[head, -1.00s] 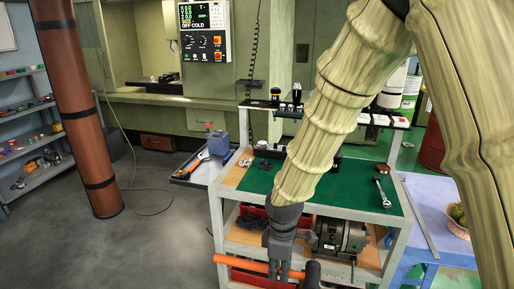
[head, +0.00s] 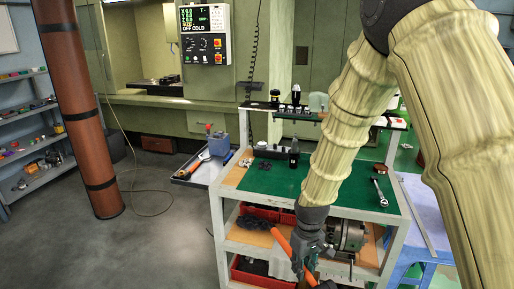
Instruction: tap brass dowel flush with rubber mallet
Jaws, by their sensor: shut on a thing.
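My gripper (head: 304,262) is shut on the orange handle (head: 282,240) of the mallet, in front of the cart's shelves and below its green top. The handle slants from upper left to lower right. A dark piece, apparently the mallet's head (head: 326,285), shows at the bottom edge of the head view, partly cut off. I cannot make out the brass dowel. A dark grey block (head: 270,152) and a small dark upright piece (head: 293,158) stand at the back of the cart's green top (head: 262,178).
A ratchet wrench (head: 380,192) lies on the right of the green top. A chuck-like grey machine part (head: 347,234) and red bins (head: 262,212) sit on lower shelves. A blue table (head: 425,215) stands at the right. Grey floor at the left is open.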

